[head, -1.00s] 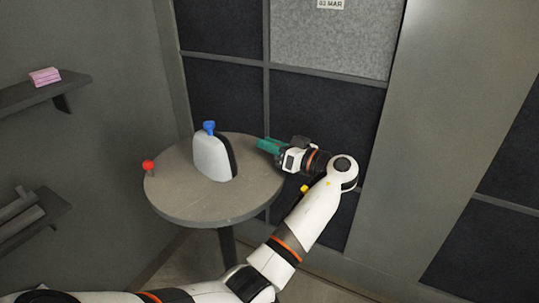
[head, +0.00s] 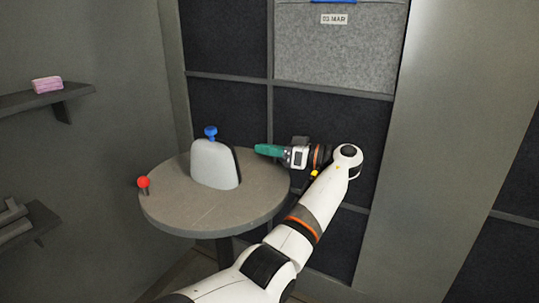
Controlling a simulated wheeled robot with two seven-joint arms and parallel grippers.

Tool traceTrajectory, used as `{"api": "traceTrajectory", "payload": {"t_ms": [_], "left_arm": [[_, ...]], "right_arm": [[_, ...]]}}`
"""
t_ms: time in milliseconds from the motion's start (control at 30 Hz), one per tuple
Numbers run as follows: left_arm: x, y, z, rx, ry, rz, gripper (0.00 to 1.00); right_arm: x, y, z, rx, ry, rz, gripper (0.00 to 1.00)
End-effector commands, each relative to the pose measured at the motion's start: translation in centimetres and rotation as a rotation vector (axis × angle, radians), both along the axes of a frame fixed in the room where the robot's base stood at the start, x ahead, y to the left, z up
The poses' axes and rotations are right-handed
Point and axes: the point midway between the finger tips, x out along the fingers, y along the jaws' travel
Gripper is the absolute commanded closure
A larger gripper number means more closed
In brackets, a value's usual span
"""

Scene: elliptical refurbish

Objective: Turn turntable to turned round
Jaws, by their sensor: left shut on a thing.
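The turntable (head: 222,218) is a round grey-brown top on a dark post. A rounded white piece with a dark side (head: 214,163) stands upright on it. A red knob (head: 143,182) sits at its left rim. A blue knob (head: 210,131) shows above the white piece, its lower part hidden. My left gripper (head: 262,150), with green fingers, points left at the turntable's back right rim. It is shut on a part of the turntable that its fingers hide. My right gripper is out of view.
A dark panelled wall (head: 330,127) stands close behind the turntable and my left arm. Shelves on the left wall hold a pink stack (head: 46,84) and grey rolls (head: 12,216). The turntable's front surface is clear.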

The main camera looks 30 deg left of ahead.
Motion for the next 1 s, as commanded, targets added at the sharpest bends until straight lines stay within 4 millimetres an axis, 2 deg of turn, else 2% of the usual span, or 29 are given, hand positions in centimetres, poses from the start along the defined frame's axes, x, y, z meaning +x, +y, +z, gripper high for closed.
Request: {"api": "traceTrajectory", "payload": {"t_ms": [367,400,500,533,833,1000], "left_arm": [[0.0,0.0,-0.1,-0.003,0.0,0.004,1.0],[0.0,0.0,-0.1,-0.003,0.0,0.004,0.75],[0.0,0.0,0.0,-0.003,0.0,0.003,0.58],[0.0,0.0,0.0,-0.002,0.001,0.003,0.57],[0.1,-0.2,0.0,-0.002,0.001,0.002,0.57],[0.6,-2.4,0.1,-0.003,0.002,0.0,0.57]], "right_arm": [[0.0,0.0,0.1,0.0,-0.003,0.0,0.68],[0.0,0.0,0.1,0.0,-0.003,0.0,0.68],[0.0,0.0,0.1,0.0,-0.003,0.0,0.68],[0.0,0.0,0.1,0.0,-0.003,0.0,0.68],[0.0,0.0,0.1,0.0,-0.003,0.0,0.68],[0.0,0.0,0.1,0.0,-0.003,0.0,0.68]]}}
